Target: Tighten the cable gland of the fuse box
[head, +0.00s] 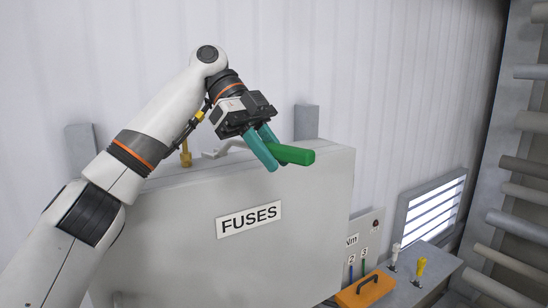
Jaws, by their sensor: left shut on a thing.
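The fuse box is a large grey cabinet (310,215) with a "FUSES" label (248,219) on its front. A small brass-coloured fitting (186,153), which looks like the cable gland, stands upright on its top, left of my gripper. My left gripper (274,156) has teal fingers shut on the green handle (296,155) of a tool, above the front top edge of the box. A pale grey bent piece (226,147) shows left of the fingers, over the box top; it may be the tool's head, but the join is hidden. My right gripper is out of view.
Grey brackets (306,122) stand behind the box on both sides. At right are an "Nm" panel (367,240) with numbered coloured items, an orange case (366,291), small levers (420,267) on a grey bench, and a vent. Pipes line the far right.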

